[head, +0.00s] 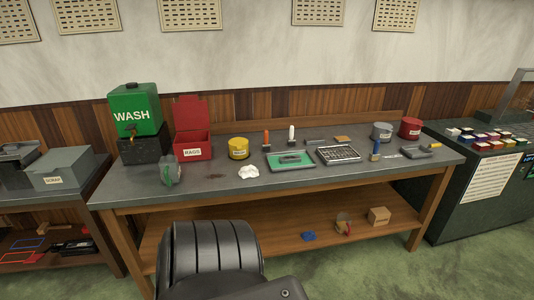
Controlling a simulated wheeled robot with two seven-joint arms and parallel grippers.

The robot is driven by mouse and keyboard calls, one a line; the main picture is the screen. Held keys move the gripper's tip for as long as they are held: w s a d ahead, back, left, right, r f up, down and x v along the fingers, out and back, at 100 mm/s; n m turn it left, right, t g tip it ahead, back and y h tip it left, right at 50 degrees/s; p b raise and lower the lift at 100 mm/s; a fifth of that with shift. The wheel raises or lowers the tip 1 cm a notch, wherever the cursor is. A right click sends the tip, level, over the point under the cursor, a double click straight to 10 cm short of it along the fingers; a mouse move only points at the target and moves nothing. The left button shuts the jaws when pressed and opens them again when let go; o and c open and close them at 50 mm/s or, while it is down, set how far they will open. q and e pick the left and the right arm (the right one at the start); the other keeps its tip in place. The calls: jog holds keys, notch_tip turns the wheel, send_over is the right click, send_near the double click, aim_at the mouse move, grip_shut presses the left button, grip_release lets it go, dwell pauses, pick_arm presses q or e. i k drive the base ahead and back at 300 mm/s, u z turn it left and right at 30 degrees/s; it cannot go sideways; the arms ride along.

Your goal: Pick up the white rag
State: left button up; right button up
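A crumpled white rag (248,172) lies on the dark top of the workbench (225,190), near its front edge and left of the middle. A red box labelled RAGS (191,146) stands behind it to the left, with its lid raised. Neither of my grippers shows in the head view, so I cannot see whether they are open or shut.
A yellow tin (238,148) stands just behind the rag. A green tray (290,160) lies to its right, and a grey-green can (170,171) stands to its left. A green WASH tank (135,110) is at the back left. A black rounded form fills the bottom foreground.

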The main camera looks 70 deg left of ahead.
aim_at(249, 171)
jog(key=u, duration=0.2)
jog(key=i, duration=0.8)
jog(key=u, duration=1.2)
jog(key=i, duration=0.6)
jog(key=u, duration=0.7)
